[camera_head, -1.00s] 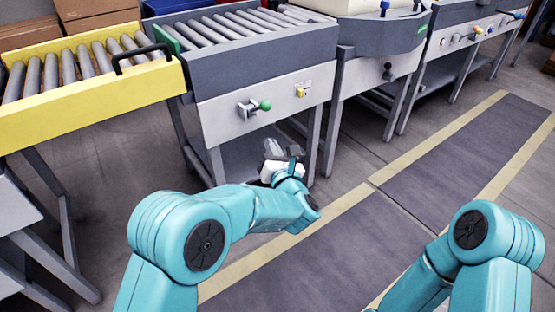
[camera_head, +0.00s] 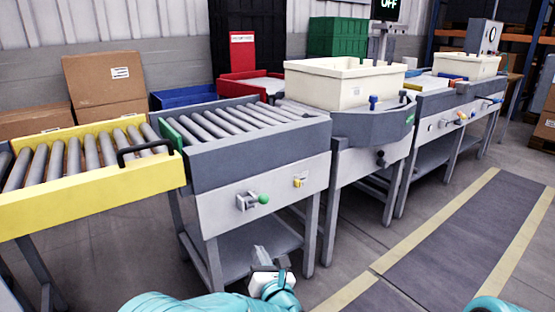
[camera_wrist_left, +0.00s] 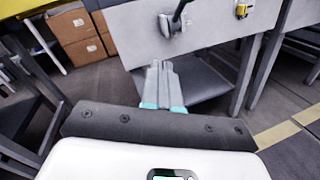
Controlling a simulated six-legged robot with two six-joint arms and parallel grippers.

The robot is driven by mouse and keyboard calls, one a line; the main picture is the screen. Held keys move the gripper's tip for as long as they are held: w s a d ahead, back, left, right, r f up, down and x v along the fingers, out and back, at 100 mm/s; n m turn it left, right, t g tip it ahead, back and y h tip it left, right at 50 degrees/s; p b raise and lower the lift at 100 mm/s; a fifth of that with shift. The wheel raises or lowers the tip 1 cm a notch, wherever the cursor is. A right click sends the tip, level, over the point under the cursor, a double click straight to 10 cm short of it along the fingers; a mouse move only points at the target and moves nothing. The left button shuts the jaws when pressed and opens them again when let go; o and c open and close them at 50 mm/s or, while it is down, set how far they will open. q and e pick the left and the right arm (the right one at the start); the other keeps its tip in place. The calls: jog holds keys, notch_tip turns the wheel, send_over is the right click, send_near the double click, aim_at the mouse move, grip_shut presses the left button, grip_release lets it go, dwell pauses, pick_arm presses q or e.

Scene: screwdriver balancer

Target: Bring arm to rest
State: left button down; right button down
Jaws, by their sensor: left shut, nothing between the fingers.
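My left arm (camera_head: 205,304) comes in at the bottom of the head view. Its gripper (camera_head: 259,252) is shut and empty, in front of the grey roller conveyor's lower shelf (camera_head: 235,250) and below its front panel. In the left wrist view the two grey fingers (camera_wrist_left: 163,70) lie together, pointing at the conveyor's underside, with nothing between them. Only a small teal piece of my right arm (camera_head: 497,304) shows at the bottom right edge. The right gripper is out of view.
A yellow-sided conveyor (camera_head: 85,190) stands left. A cream bin (camera_head: 345,84) sits on the station to the right. A floor walkway (camera_head: 455,240) is clear at the right.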

pick_arm(q)
jog(key=s+a+f+m+g, duration=0.2)
jog(key=a+f+g, duration=0.2)
jog(key=a+f, duration=1.05)
jog(key=s+f+m+g+h, duration=0.7)
jog(key=s+f+m, duration=0.9)
jog(key=s, duration=0.4)
jog(key=s+d+m+g+h, duration=0.3)
jog(key=s+d+m+g, duration=0.25)
jog(key=s+m, duration=0.8)
notch_tip(320, 180, up, 32)
jog(key=d+m+p, duration=0.1)
jog(key=m+p, duration=0.1)
jog(key=p, duration=3)
jog(key=shift+w+d+f, duration=0.2)
jog(key=shift+w+f, duration=0.05)
jog(key=shift+w, duration=0.15)
jog(key=shift+f, duration=0.1)
